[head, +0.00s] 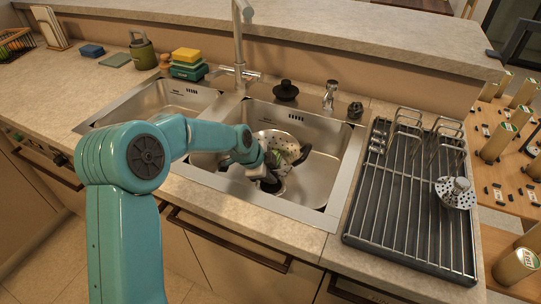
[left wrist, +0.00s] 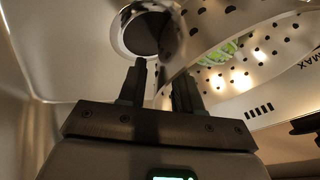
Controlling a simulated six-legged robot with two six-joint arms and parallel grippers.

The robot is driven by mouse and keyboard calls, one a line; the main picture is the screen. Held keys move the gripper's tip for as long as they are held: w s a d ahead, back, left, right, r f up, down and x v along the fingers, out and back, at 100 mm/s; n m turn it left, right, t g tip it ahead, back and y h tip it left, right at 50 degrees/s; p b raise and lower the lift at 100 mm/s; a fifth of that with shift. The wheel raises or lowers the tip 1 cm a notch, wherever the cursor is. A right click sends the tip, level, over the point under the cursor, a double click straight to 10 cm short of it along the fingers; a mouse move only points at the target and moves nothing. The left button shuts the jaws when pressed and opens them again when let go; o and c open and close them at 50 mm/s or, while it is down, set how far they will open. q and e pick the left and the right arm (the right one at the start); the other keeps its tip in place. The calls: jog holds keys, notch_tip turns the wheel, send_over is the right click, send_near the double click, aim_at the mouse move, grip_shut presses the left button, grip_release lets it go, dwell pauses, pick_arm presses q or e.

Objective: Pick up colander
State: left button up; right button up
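The colander (head: 272,137) is a pale metal bowl with small holes, tilted in the right sink basin. A dark handle shows at its right side and something green lies in or behind it. In the left wrist view its perforated wall (left wrist: 245,60) fills the upper right. My left gripper (head: 272,172) is down in the basin at the colander's near left side. In the left wrist view the gripper's two fingers (left wrist: 160,85) stand apart, and the colander's edge appears to reach between them. Whether they touch it is unclear. My right gripper is out of view.
The tall faucet (head: 239,45) stands behind the sink divider. A drying rack (head: 400,205) on the right holds a small perforated piece (head: 456,192). Sponges (head: 187,62) sit behind the left basin (head: 165,97). The drain (left wrist: 142,33) shows in the left wrist view.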

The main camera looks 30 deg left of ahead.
pick_arm(q)
jog(key=shift+w+d+f, duration=0.1)
jog(key=shift+w+f, duration=0.2)
jog(key=shift+f, duration=0.15)
jog(key=shift+c, duration=0.3)
grip_shut()
jog(key=shift+r, duration=0.1)
jog(key=shift+r, duration=0.1)
